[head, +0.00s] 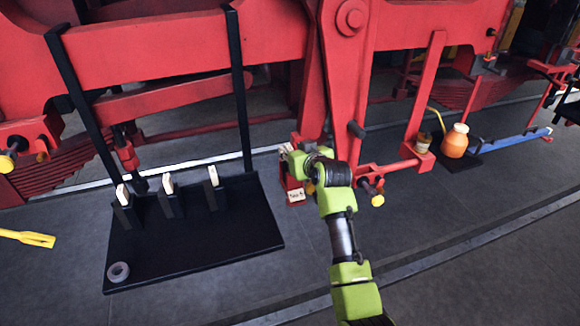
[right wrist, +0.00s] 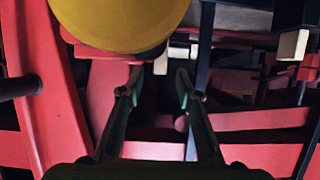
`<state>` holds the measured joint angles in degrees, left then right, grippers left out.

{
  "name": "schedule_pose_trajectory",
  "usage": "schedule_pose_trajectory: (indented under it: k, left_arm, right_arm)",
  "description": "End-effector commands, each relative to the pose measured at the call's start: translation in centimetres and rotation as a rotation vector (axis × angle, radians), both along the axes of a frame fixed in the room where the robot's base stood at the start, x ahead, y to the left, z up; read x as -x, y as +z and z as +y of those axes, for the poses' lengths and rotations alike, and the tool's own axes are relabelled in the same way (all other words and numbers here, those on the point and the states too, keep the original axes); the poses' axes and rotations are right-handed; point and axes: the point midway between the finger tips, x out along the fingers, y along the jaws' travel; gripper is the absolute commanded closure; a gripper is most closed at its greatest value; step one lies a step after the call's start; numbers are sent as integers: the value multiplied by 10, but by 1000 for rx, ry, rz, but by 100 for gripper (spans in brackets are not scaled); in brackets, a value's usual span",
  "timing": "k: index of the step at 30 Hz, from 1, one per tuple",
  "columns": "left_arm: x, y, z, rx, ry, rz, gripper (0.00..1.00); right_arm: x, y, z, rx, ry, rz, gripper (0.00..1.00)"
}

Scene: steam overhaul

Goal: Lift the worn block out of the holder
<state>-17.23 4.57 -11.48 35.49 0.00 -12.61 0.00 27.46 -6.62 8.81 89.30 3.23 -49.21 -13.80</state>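My wrist hides most of the holder's top in the head view. My left gripper is not in view.
A black tray (head: 255,235) at left carries three black stands with pale blocks (head: 168,185) and a grey ring (head: 118,271). Black uprights (head: 240,90) rise behind it. Red beams and a lever (head: 340,80) stand close. An orange jug (head: 455,141) stands right.

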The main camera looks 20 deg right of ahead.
Motion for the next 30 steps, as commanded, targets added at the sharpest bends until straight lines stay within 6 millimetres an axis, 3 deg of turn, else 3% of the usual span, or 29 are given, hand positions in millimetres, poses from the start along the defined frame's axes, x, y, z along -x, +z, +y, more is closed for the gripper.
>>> schedule_pose_trajectory:
  k: [6,14,18,30]
  left_arm:
    - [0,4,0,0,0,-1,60]
    - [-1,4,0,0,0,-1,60]
    - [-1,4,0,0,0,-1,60]
    - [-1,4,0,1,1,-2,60]
  right_arm:
    - [-14,-6,0,1,0,0,68]
    - [-15,-7,0,1,-1,0,68]
    - [-15,-7,0,1,-1,0,100]
    - [-15,-4,0,1,-1,-5,100]
